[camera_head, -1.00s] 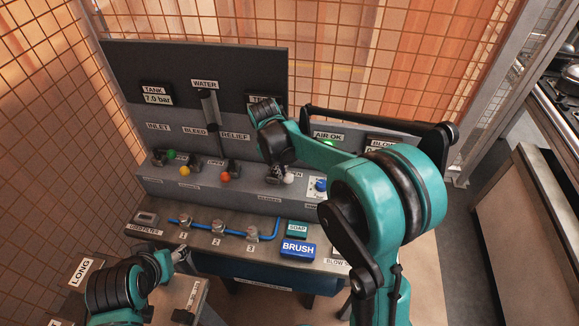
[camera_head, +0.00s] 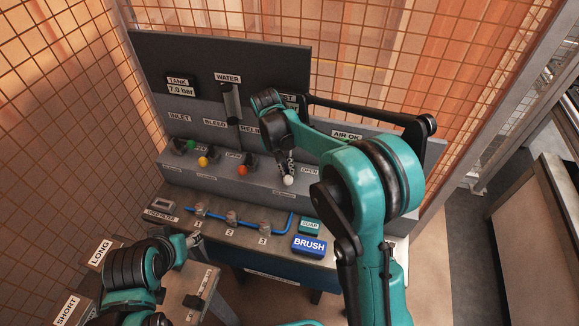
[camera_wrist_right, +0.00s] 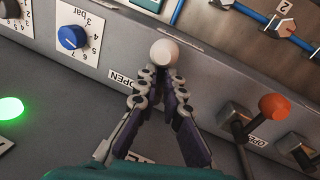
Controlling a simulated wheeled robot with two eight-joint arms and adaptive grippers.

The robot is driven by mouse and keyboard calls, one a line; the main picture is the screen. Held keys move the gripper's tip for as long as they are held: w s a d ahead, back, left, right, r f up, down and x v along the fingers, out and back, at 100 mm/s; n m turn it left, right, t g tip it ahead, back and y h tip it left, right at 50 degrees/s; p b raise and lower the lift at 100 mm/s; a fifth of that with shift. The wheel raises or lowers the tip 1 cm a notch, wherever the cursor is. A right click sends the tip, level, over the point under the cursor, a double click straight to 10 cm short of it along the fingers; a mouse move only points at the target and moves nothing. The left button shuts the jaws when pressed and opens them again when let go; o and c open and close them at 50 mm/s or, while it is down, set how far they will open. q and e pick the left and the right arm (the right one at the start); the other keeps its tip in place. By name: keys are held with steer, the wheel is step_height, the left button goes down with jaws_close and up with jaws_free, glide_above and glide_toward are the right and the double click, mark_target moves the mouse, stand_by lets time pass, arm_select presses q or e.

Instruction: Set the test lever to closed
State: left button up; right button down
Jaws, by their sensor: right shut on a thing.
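The test lever has a white knob (camera_head: 289,181), at the right end of the row of levers on the grey panel. My right gripper (camera_head: 287,166) comes down over it from behind. In the right wrist view the jaws of my right gripper (camera_wrist_right: 165,84) are closed around the lever just below the white knob (camera_wrist_right: 164,53). The knob leans towards the front edge of the panel. An OPEN label (camera_wrist_right: 121,79) lies beside it; another label is mostly hidden by a finger. My left gripper (camera_head: 194,240) is low at the left, too small to read its jaws.
Levers with orange (camera_head: 242,170), yellow (camera_head: 203,161) and green (camera_head: 191,146) knobs stand to the left. A blue dial (camera_wrist_right: 71,37) is close by. Blue piping (camera_head: 276,230), a SOAP block (camera_head: 310,225) and a BRUSH block (camera_head: 310,245) lie in front.

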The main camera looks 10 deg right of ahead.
steer(key=shift+a+f+m, duration=0.15)
steer(key=shift+a+m, duration=0.25)
steer(key=shift+m, duration=0.6)
steer(key=c, duration=1.6)
jaws_free()
steer(key=shift+a, duration=0.1)
steer(key=shift+s, duration=0.1)
steer(key=shift+r, duration=0.2)
steer(key=shift+r, duration=0.2)
steer(key=r, duration=0.3)
steer(key=a+r, duration=0.1)
steer(key=r, duration=0.3)
steer(key=w+a+r, duration=0.1)
steer(key=r, duration=0.3)
steer(key=shift+r, duration=0.1)
